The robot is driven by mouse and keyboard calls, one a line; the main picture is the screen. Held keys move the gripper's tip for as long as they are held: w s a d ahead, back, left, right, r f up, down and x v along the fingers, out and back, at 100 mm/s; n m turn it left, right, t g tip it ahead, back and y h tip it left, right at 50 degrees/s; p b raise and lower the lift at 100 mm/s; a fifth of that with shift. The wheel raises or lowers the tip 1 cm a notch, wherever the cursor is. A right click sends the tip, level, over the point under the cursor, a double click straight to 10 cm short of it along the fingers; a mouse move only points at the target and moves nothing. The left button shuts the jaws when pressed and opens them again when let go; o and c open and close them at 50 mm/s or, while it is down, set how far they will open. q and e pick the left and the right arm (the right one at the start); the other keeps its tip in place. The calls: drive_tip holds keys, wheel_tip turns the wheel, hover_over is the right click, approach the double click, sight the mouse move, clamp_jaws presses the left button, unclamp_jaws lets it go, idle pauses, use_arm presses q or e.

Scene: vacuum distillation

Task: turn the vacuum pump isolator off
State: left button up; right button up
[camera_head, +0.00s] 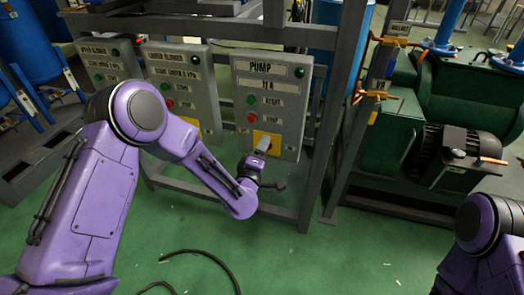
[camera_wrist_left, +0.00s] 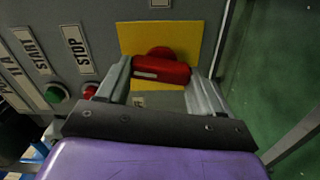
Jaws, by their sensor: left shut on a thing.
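The pump control panel (camera_head: 270,85) is a grey box labelled PUMP, with a green start button and a red stop button. Low on it is the yellow plate (camera_head: 275,142) of the isolator. In the left wrist view the isolator's red handle (camera_wrist_left: 160,69) stands out from the yellow plate (camera_wrist_left: 190,38). My left gripper (camera_head: 262,155) is at the isolator. In the left wrist view its two fingers (camera_wrist_left: 163,82) are closed on either side of the red handle. The handle is hidden in the head view. My right gripper is out of view.
Two similar grey panels (camera_head: 178,80) stand to the left. The green start button (camera_wrist_left: 54,93) and red stop button (camera_wrist_left: 90,91) are near my left gripper. A green pump with a black motor (camera_head: 460,155) stands at the right. A black hose (camera_head: 200,254) lies on the green floor.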

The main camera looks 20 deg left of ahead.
use_arm(q)
drive_tip(key=shift+f+n, duration=0.1)
drive_tip(key=shift+n, duration=1)
drive_tip(key=o, duration=1)
drive_tip(key=shift+o, duration=0.2)
drive_tip(key=s, duration=1)
drive_tip(key=shift+s, duration=0.3)
